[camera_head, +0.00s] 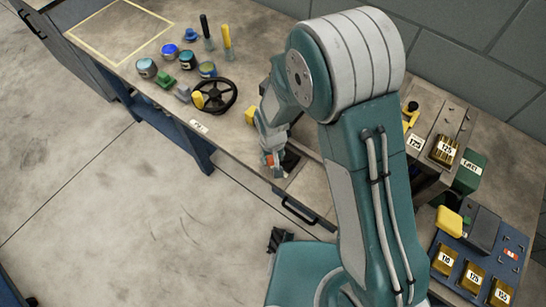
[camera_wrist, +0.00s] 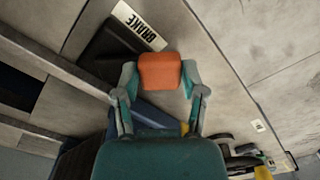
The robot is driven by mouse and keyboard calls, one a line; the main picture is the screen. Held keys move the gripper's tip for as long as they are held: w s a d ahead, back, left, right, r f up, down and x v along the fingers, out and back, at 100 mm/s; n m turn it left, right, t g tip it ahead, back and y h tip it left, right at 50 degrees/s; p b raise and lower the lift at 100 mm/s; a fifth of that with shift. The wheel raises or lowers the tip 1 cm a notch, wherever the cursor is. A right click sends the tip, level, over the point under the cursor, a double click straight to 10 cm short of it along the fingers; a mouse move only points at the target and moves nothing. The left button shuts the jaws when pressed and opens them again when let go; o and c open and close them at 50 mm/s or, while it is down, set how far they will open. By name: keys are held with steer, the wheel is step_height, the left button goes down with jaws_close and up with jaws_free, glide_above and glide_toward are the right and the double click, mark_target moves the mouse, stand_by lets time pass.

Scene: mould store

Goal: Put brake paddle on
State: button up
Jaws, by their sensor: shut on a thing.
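My gripper (camera_head: 271,163) hangs low over the front edge of the long bench. In the wrist view its two fingers are closed on the sides of an orange block-shaped paddle (camera_wrist: 160,70). A bit of the orange paddle also shows in the head view (camera_head: 269,159). A black flat unit (camera_wrist: 108,50) lies beside and behind the paddle, with a white label reading BRAKE (camera_wrist: 138,26) next to it. The black unit shows partly in the head view (camera_head: 291,161), right of my gripper. I cannot tell whether the paddle touches it.
On the bench (camera_head: 110,60) stand a black handwheel (camera_head: 215,96), several paint pots (camera_head: 147,68) and a yellow block (camera_head: 250,115). At right are brass blocks (camera_head: 444,150), a green box (camera_head: 470,172) and a blue tray (camera_head: 450,263). A yellow-outlined square (camera_head: 120,30) is empty.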

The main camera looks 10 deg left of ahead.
mark_target(271, 157)
steer(key=shift+f, duration=0.15)
steer(key=o, duration=1.1)
steer(key=shift+w, duration=0.1)
steer(key=shift+o, duration=0.2)
steer(key=shift+a, duration=0.2)
steer(key=shift+w, duration=0.1)
steer(key=shift+d+r, duration=0.1)
steer(key=shift+r, duration=0.4)
step_height(271, 157, up, 11)
steer(key=shift+a, duration=0.2)
